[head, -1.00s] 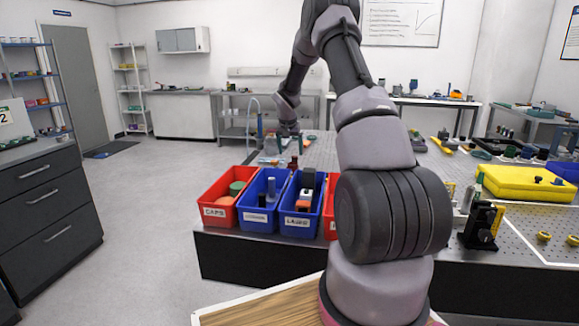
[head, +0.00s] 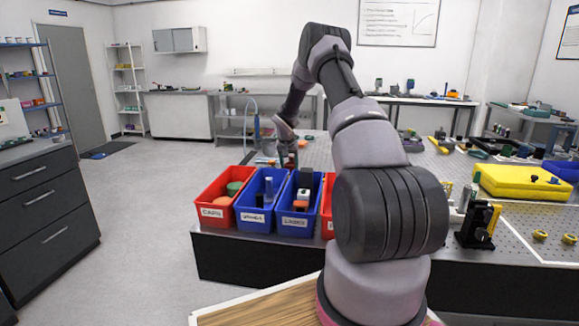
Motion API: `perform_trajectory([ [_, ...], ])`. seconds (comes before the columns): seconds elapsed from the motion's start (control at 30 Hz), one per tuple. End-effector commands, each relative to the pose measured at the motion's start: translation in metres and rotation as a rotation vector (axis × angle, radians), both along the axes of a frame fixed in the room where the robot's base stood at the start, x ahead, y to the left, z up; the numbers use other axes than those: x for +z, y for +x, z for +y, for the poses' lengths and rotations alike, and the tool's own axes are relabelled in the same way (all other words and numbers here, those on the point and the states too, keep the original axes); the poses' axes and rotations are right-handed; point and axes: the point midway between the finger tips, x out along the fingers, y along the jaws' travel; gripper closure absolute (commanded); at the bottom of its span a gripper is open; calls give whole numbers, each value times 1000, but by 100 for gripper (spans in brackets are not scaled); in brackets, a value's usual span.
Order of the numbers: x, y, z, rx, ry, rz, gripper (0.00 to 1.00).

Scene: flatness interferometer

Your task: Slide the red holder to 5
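My gripper (head: 286,158) is at the far end of my arm, low over the far left part of the dark optical table (head: 316,153), behind the bins. It is small and partly hidden, so I cannot tell whether its fingers are open or shut. A small dark red piece (head: 292,160) shows right at the gripper; it may be the red holder, but I cannot tell whether they touch. No scale and no mark 5 can be read. My arm hides much of the table's middle.
Red and blue bins (head: 297,220) with parts stand along the table's near left edge. A yellow case (head: 522,182) and a black and yellow mount (head: 479,224) stand at the right. The floor at left is clear.

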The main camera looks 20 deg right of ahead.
Motion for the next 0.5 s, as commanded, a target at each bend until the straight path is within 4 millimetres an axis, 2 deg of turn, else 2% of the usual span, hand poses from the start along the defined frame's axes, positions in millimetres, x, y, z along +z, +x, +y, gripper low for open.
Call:
perform_trajectory([
  [0.03,0,0,0,0,0,0,67],
  [0.1,0,0,0,0,0,0,94],
  [0.13,0,0,0,0,0,0,100],
  [0.33,1,-2,-3,0,-1,1,100],
  [0.5,1,-15,-23,-3,-1,0,100],
])
